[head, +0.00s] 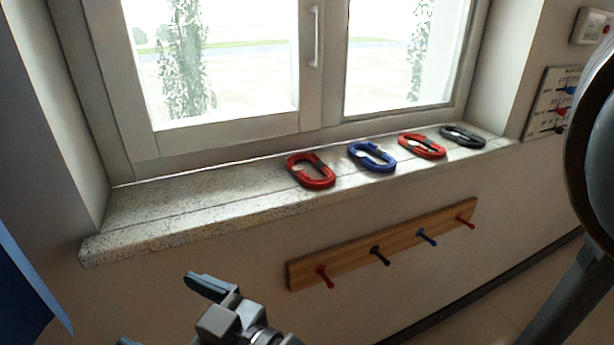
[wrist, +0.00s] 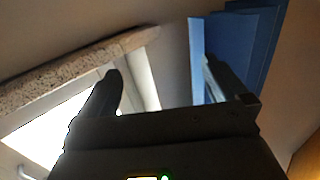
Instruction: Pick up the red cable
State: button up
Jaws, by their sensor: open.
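Several coiled cables lie in a row on the stone window sill (head: 150,212) in the head view. A red cable coil with dark parts (head: 325,183) is the leftmost. A second red coil with a dark middle (head: 430,153) lies further right, between a blue coil (head: 386,165) and a black coil (head: 470,142). My gripper (head: 167,313) is at the bottom of the head view, below and in front of the sill, left of the coils. Its jaws are apart and empty. In the wrist view both fingers of my gripper (wrist: 168,88) show, with no cable in sight.
A wooden rail (head: 350,256) with red, black and blue pegs is on the wall under the sill. A labelled panel (head: 549,100) hangs at the right. A blue object (wrist: 245,45) stands near the fingers in the wrist view. The sill's left part is clear.

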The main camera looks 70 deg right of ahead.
jog(key=w+d+r+n+t+y+b, duration=0.1)
jog(key=w+d+r+n+y, duration=0.2)
jog(key=w+d+r+n, duration=0.45)
jog(key=w+d+r+n+t+y+b, duration=0.1)
jog(key=w+d+r+n+y, duration=0.1)
jog(key=w+r+n, duration=0.6)
jog(key=n+g+h+b, duration=0.4)
jog(key=n+g+h, duration=0.2)
jog(key=n+g, duration=0.85)
send_near(309, 173)
jog(key=shift+m+g, duration=0.9)
jog(key=shift+g, duration=0.05)
jog(key=shift+w+r+b+x, duration=0.1)
jog(key=shift+w+b+x, duration=0.15)
jog(key=shift+x, duration=0.8)
jog(key=shift+w+r+b+x, duration=0.1)
jog(key=shift+w+x, duration=0.15)
jog(key=shift+x, duration=0.8)
jog(key=shift+w+b+x, duration=0.2)
jog(key=shift+w+x, duration=0.05)
jog(key=shift+x, duration=0.8)
jog(key=shift+c, duration=0.3)
jog(key=c, duration=1)
